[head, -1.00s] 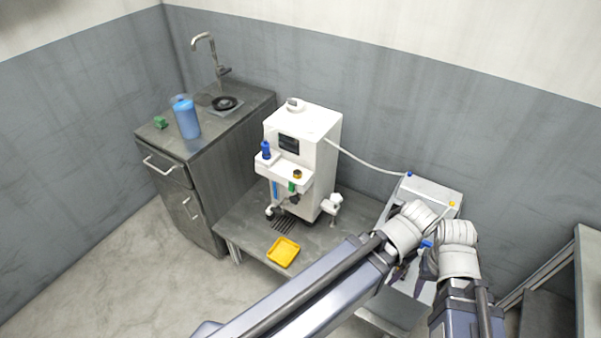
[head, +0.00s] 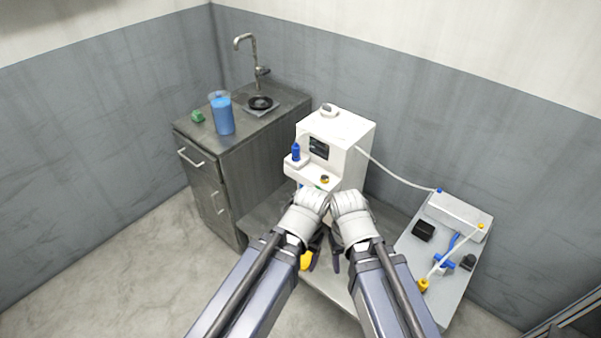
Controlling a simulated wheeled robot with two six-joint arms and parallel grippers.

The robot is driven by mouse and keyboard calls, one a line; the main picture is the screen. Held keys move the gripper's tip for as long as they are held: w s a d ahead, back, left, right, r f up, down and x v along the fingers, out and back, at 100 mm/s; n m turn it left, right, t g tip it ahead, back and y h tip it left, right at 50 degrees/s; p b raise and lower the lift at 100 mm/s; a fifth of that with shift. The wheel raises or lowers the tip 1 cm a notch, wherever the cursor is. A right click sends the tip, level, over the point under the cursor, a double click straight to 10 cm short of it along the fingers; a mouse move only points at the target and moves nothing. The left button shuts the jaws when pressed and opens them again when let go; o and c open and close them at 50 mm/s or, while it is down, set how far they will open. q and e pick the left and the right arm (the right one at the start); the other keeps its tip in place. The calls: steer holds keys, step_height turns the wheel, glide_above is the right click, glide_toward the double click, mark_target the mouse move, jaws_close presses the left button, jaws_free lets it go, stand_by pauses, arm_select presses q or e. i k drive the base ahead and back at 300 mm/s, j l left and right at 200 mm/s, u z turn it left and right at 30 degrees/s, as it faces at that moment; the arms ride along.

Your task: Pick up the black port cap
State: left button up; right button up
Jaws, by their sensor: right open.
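I cannot tell for sure which dark thing is the black port cap. A small dark piece (head: 467,262) lies at the right side of the grey panel (head: 410,262), and a larger black block (head: 423,231) lies near its back left. A small black-and-yellow round part (head: 325,180) sits on the white machine's shelf. My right gripper (head: 336,262) is open, pointing down in front of the white machine (head: 352,135). My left gripper (head: 313,247) is beside it; its fingers are dark and mostly hidden by my wrist. Both are left of the panel.
A blue valve-like part (head: 443,262) and a yellow fitting (head: 423,286) on a pale tube also lie on the panel. A yellow tray (head: 305,262) is partly hidden by my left arm. A sink cabinet (head: 215,165) with a blue jug (head: 222,117) stands left.

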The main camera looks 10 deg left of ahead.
mark_target(471, 259)
steer(key=z, duration=1.35)
